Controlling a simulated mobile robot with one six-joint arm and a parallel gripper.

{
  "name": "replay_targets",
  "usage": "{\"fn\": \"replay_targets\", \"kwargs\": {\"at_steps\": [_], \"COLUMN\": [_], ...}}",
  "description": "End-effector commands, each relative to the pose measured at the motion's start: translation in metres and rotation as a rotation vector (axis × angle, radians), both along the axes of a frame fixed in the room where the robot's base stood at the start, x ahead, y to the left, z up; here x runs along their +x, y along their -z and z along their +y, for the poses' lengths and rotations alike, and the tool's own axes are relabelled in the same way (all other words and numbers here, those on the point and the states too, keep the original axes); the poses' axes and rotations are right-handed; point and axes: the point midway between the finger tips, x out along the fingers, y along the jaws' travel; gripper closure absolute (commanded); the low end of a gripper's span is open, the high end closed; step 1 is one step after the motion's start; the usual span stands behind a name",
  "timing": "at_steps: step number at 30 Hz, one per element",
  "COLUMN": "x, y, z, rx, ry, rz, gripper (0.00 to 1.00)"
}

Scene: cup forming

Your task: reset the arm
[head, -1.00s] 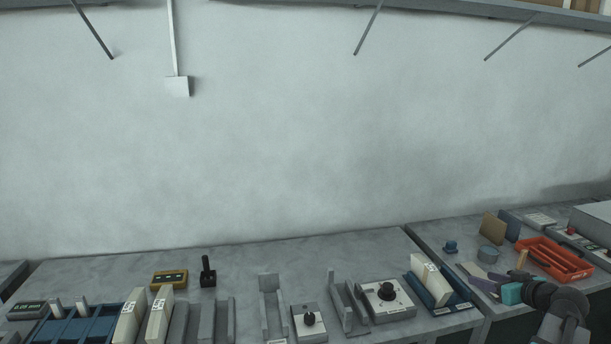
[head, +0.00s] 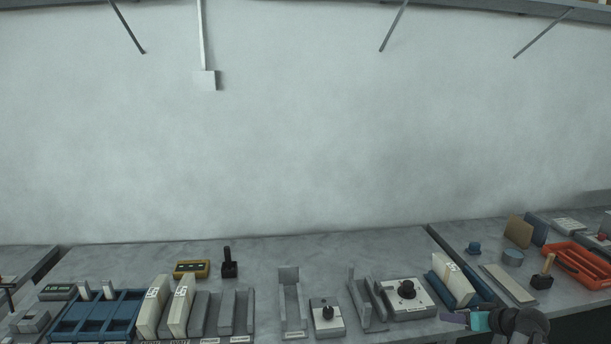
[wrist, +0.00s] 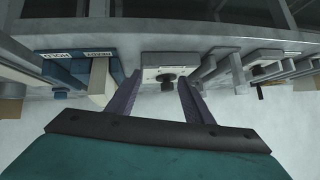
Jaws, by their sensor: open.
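My gripper (head: 457,317) is at the lower right of the head view, with purple fingers and a teal body, in front of the bench's near edge. In the wrist view my gripper (wrist: 160,82) has its two fingers spread apart with nothing held between them. A light box with a black knob (wrist: 168,74) shows beyond and between the fingers; the gap to it is hard to judge. In the head view this knob box (head: 408,291) stands left of my gripper.
The blue holder with a cream block (head: 452,279) is just above my gripper. Grey brackets (head: 292,301), a second knob box (head: 327,316) and a blue rack (head: 95,315) line the bench leftward.

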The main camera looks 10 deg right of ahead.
Motion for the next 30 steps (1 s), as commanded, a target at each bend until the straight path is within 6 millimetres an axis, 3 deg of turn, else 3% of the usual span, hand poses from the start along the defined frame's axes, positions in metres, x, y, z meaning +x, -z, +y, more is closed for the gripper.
{"fn": "replay_targets", "kwargs": {"at_steps": [1, 3, 14, 23, 30], "x": [0.004, 0.008, 0.001, -0.035, -0.083], "y": [0.023, 0.049, 0.169, 0.263, 0.329], "z": [0.021, 0.044, 0.163, 0.260, 0.326], "rx": [0.025, 0.056, 0.168, 0.206, 0.188], "ry": [-0.017, -0.032, -0.101, -0.143, -0.166], "rz": [0.036, 0.085, 0.353, 0.603, 0.807], "gripper": [0.53, 0.53, 0.53, 0.53, 0.53]}}
